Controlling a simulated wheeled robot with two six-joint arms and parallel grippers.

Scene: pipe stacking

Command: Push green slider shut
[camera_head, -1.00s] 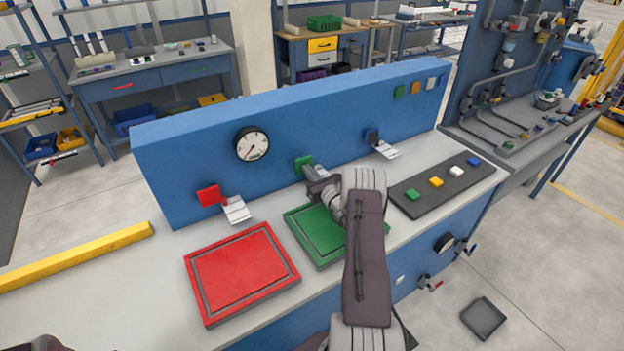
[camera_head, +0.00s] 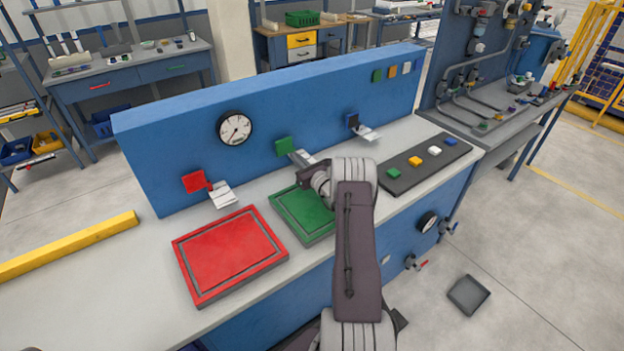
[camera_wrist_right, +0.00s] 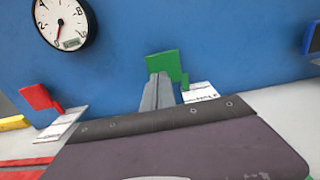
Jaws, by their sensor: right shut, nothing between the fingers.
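The green slider (camera_head: 283,146) is a small square block on the front of the blue panel (camera_head: 180,160), between the red block and the dark blue one. It also shows in the right wrist view (camera_wrist_right: 166,66). My right gripper (camera_head: 298,156) is shut and empty, its fingers pointing at the panel just right of and below the green slider. In the right wrist view the fingertips (camera_wrist_right: 157,78) overlap the slider's lower part; I cannot tell whether they touch it. My left gripper is not in view.
A red block (camera_head: 194,181) and a dark blue block (camera_head: 352,121) sit on the same panel. A red tray (camera_head: 228,254), a green tray (camera_head: 300,212) and a dark strip with coloured buttons (camera_head: 425,163) lie on the bench. A round gauge (camera_head: 235,129) is on the panel.

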